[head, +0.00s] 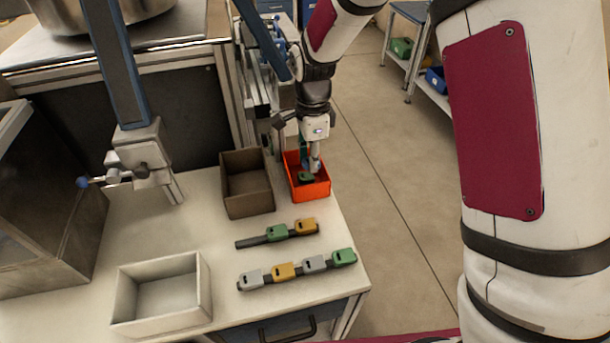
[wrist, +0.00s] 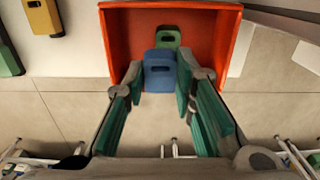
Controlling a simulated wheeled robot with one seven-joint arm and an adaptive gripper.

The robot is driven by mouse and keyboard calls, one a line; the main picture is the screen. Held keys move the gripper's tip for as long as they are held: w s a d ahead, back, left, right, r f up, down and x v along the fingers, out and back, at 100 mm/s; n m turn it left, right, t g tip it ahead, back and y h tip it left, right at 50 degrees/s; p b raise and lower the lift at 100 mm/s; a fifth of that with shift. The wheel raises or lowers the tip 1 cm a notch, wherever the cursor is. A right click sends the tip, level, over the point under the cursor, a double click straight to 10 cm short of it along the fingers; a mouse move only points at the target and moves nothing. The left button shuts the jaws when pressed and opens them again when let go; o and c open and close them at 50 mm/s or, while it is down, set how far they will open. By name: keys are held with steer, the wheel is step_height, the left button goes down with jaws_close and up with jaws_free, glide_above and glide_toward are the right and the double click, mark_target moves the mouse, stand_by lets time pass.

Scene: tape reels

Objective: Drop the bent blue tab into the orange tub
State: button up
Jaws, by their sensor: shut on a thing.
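The orange tub (head: 313,191) stands at the table's right edge in the head view, and its inside shows in the wrist view (wrist: 122,42). My gripper (head: 309,160) points down at the tub's opening. In the wrist view my gripper (wrist: 166,76) is shut on the blue tab (wrist: 159,77), with one finger at each side. The tab overlaps the tub's floor and near edge in that view. Its bend is not clear. A green tab (wrist: 168,38) lies in the tub, partly hidden behind the blue one.
A brown box (head: 250,204) stands just left of the tub. Two rails carry grey, yellow and green tabs (head: 284,271) in front of it. A white tray (head: 183,316) sits at the front left.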

steer(key=shift+f, duration=0.2)
steer(key=o, duration=0.8)
steer(key=shift+r, duration=0.15)
step_height(320, 180, up, 12)
steer(key=shift+f, duration=0.15)
